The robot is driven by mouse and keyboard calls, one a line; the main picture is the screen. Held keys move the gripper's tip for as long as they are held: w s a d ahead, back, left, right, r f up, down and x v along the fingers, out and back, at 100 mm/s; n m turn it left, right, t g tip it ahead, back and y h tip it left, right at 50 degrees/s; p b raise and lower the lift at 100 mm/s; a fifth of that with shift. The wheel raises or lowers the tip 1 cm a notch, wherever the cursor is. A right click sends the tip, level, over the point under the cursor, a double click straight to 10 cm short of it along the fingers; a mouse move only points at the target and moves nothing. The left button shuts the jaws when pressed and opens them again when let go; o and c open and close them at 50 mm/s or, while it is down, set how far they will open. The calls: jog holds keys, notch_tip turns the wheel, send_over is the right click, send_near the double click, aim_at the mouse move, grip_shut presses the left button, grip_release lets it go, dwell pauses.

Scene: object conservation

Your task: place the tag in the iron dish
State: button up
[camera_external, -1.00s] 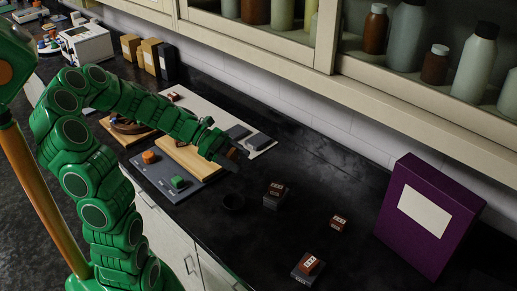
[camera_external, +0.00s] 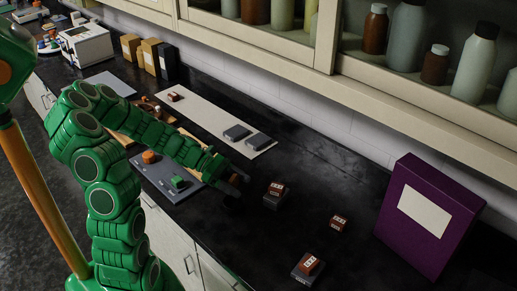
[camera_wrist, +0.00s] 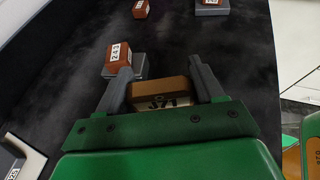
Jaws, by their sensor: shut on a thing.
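My gripper (camera_external: 238,182) reaches over the dark counter in the external view. In the wrist view, my gripper (camera_wrist: 161,88) is shut on a brown block-like tag (camera_wrist: 161,91) with a white label that seems to read 371. The tag sits between the two grey fingers. The dark iron dish is hard to make out now. In the external view it lies about where the gripper is, hidden by it and by the dark counter. Whether the tag touches the dish cannot be told.
Red-brown labelled blocks stand to the right: one on a grey base (camera_external: 275,190), one alone (camera_external: 338,222), one on another base (camera_external: 308,263). A purple box (camera_external: 425,215) stands at far right.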

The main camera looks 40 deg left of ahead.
jog(key=shift+f, duration=2.8)
jog(key=shift+f, duration=0.4)
jog(key=o, duration=1)
jog(key=shift+r, duration=0.45)
jog(key=v, duration=1.2)
